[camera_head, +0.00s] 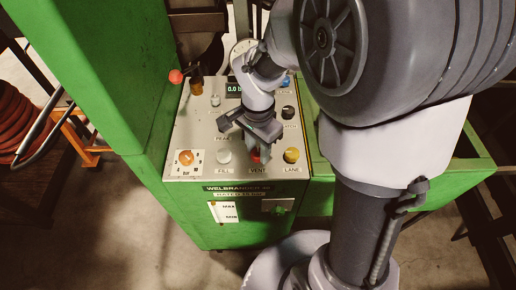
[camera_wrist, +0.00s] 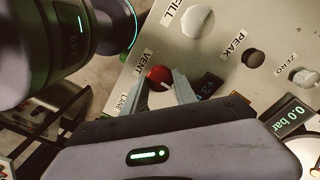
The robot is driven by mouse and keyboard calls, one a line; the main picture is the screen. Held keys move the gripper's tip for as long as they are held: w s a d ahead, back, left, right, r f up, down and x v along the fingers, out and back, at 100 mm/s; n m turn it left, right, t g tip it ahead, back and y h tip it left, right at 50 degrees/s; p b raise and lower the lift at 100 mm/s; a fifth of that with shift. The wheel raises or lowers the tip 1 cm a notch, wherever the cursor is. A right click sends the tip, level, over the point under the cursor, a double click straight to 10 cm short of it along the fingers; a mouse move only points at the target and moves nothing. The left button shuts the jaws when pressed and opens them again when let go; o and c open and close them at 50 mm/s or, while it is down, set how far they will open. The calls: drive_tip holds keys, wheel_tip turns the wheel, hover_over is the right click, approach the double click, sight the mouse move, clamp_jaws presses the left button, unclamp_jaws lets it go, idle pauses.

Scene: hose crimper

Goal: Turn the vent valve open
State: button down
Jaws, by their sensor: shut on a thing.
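The vent valve is a red knob (camera_head: 255,158) at the front of the grey control panel (camera_head: 196,133), above the label VENT. In the wrist view the red knob (camera_wrist: 159,76) shows beside its VENT label, with part of it hidden by the fingers. My gripper (camera_head: 264,151) reaches down onto the knob from above. In the wrist view the two fingers of my gripper (camera_wrist: 166,91) close around the knob. I cannot tell from the knob how far it is turned.
A white FILL knob (camera_head: 224,156) is to the left and a yellow LANE knob (camera_head: 291,155) is close on the right. An orange knob (camera_head: 186,157) sits at the far left. The display (camera_wrist: 292,118) reads 0.0 bar. A green cabinet (camera_head: 110,70) rises left of the panel.

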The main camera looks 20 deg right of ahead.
sight(258, 153)
idle(0.3)
drive_tip(key=c, duration=1)
unclamp_jaws()
drive_tip(key=shift+r, duration=0.1)
wheel_tip(258, 153, up, 17)
drive_tip(key=p, duration=0.7)
drive_tip(key=shift+r, duration=0.1)
drive_tip(key=s+a+n+t+y+b, duration=0.1)
drive_tip(key=s+a+n+t+b, duration=0.1)
drive_tip(key=s, duration=0.4)
drive_tip(key=s+a+n+t+y+b, duration=0.1)
drive_tip(key=s+a+n+t+b, duration=0.1)
drive_tip(key=s+n, duration=0.4)
drive_tip(key=shift+s+r+t, duration=0.45)
drive_tip(key=shift+t, duration=0.45)
